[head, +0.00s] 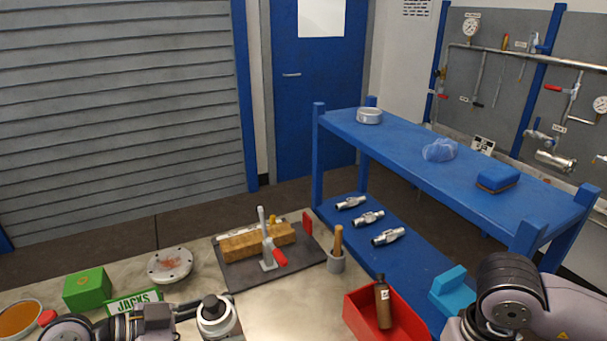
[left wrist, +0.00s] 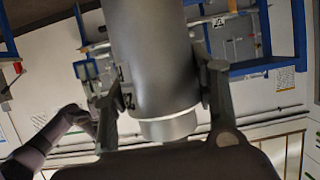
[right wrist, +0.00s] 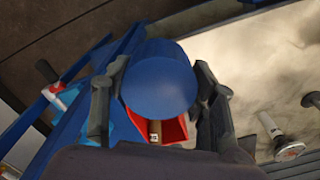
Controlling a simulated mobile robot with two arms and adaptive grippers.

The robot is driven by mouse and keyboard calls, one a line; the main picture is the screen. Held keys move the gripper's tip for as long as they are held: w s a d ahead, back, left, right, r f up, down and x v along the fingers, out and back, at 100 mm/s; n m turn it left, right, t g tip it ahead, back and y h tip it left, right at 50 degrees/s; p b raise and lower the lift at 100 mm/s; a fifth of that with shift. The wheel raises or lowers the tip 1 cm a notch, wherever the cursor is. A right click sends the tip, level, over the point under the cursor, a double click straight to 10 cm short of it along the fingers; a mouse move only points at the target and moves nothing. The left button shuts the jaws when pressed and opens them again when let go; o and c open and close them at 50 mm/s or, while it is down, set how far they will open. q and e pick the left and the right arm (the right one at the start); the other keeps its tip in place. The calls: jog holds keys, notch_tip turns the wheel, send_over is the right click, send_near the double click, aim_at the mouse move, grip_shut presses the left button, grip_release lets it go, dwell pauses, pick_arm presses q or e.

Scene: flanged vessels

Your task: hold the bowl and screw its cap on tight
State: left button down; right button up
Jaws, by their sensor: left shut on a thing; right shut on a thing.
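The bowl (left wrist: 152,55) is a smooth grey metal cylinder with a brighter, narrower ring at one end. In the left wrist view it stands between the fingers of my left gripper (left wrist: 158,82), which is shut on it. The cap (right wrist: 160,88) is a round blue disc in the right wrist view. My right gripper (right wrist: 162,70) is shut on it, with one finger at each side. The bowl and cap do not show together in either wrist view, and they appear apart. I cannot make out the cap in the head view.
A worktable (head: 290,310) holds a clamp with a red handle (head: 279,257), a green box (head: 87,289), a round flange (head: 170,264) and a red tray (head: 361,318) with a brown bottle (head: 383,302). A blue shelf bench (head: 408,143) stands behind at the right.

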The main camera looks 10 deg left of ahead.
pick_arm(q)
jog(key=shift+d, duration=0.1)
jog(key=w+d+f+m+g+h, duration=0.1)
jog(key=d+m+g, duration=0.3)
jog(key=d, duration=0.3)
jog(key=w+d+f+m+g+h, duration=0.1)
jog(key=d+m+g, duration=0.3)
jog(key=d, duration=0.3)
jog(key=shift+g+h, duration=0.3)
jog(key=shift+g, duration=0.1)
jog(key=shift+a, duration=0.1)
pick_arm(e)
jog(key=w+a+r+m, duration=0.3)
jog(key=a+r+m, duration=0.2)
jog(key=a, duration=0.7)
jog(key=w+a+r+m, duration=0.3)
jog(key=a+r+m, duration=0.2)
jog(key=a+r, duration=0.4)
jog(key=a, duration=0.4)
jog(key=shift+a+r+h, duration=0.15)
jog(key=shift+r+h, duration=0.1)
jog(key=shift+h, duration=0.15)
jog(key=shift+f, duration=0.1)
